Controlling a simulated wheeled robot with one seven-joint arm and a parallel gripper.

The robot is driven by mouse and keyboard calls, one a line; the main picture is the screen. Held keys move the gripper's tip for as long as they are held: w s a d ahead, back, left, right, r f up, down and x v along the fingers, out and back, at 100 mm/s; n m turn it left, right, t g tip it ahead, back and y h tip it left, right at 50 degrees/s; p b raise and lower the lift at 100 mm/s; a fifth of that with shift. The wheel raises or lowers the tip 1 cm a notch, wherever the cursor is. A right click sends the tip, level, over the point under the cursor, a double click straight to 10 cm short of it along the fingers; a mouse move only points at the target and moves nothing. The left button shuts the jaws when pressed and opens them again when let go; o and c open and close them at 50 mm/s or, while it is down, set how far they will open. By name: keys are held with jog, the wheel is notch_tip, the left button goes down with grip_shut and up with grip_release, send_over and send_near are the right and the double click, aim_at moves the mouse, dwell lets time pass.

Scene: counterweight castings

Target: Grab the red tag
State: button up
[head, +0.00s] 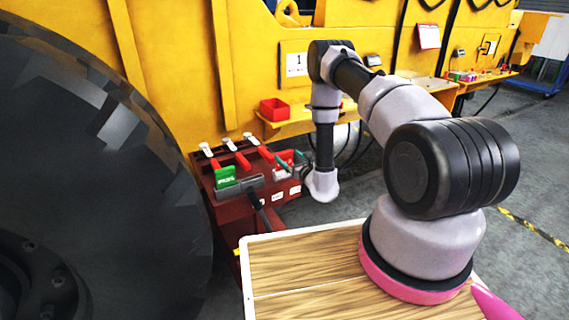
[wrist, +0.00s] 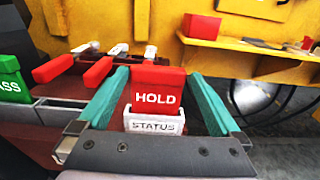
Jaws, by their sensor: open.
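The red tag (wrist: 156,92) reads HOLD and stands upright in a white holder (wrist: 154,124) marked STATUS. In the head view the tag (head: 284,157) is small and partly covered by my gripper. My gripper (wrist: 158,76) is open, its two teal fingers on either side of the tag. Some space shows between each finger and the tag's sides, so the fingers seem apart from it. In the head view my gripper (head: 291,161) is at the right end of the dark red stand (head: 228,208).
A green tag (head: 226,176) stands left of the red one. Several red-handled levers (head: 238,155) with white ends are behind them. A red bin (head: 274,110) sits on the yellow shelf (head: 300,126) beyond. A large black wheel (head: 90,170) fills the left side.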

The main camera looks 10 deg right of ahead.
aim_at(283, 152)
jog(key=x, duration=0.6)
jog(key=shift+w+a, duration=0.15)
jog(key=shift+w, duration=0.1)
jog(key=c, duration=1)
